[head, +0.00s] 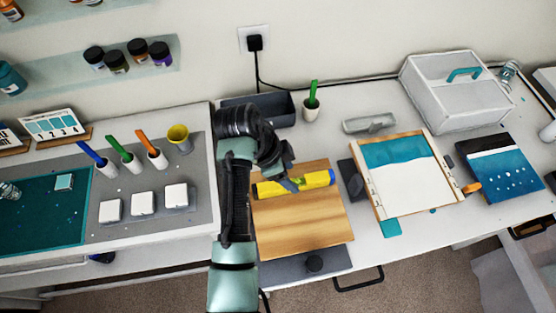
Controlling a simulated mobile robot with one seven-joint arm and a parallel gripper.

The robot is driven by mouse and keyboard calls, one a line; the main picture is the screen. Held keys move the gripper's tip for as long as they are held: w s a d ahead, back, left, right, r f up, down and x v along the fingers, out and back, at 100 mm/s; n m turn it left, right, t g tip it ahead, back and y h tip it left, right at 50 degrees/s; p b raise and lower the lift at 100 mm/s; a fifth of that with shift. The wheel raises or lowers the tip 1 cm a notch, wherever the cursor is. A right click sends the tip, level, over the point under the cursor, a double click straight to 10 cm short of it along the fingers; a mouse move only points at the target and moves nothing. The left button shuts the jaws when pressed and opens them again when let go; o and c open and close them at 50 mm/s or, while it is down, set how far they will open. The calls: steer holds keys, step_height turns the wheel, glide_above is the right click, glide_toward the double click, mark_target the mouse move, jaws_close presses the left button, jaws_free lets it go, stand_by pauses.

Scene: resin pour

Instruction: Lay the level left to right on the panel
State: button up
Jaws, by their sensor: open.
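My gripper (294,186) is over the level's middle, coming down from the upper left. Its fingers are small and dark here; they are open, and I cannot tell whether they touch the level.
Cups with coloured sticks (157,158) are left. A dark bin (270,109) is behind.

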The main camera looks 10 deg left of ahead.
steer(key=v, duration=0.8)
steer(key=shift+b, duration=0.35)
steer(key=shift+a+r, duration=0.1)
steer(key=shift+r, duration=0.05)
steer(key=w+d+r+n+t+y, duration=0.15)
steer(key=w+r+t, duration=0.25)
steer(key=r, duration=0.4)
steer(key=w+d+r+n+t, duration=0.1)
steer(key=w+r+n+t, duration=0.25)
steer(key=r, duration=0.35)
steer(key=w+d+r+n+t, duration=0.1)
steer(key=w+r+t, duration=0.35)
steer(key=r, duration=0.35)
steer(key=s+d+r+n+t, duration=0.1)
steer(key=s+r+n+t, duration=0.15)
steer(key=r, duration=0.55)
steer(key=s+r+n+t, duration=0.15)
steer(key=r+t, duration=0.25)
steer(key=r, duration=0.4)
steer(key=s+r+n+t+y, duration=0.2)
steer(key=s+r+n+t, duration=0.2)
steer(key=s+r, duration=1)
steer(key=r+t, duration=0.1)
steer(key=t, duration=0.2)
steer(key=shift+y, duration=0.35)
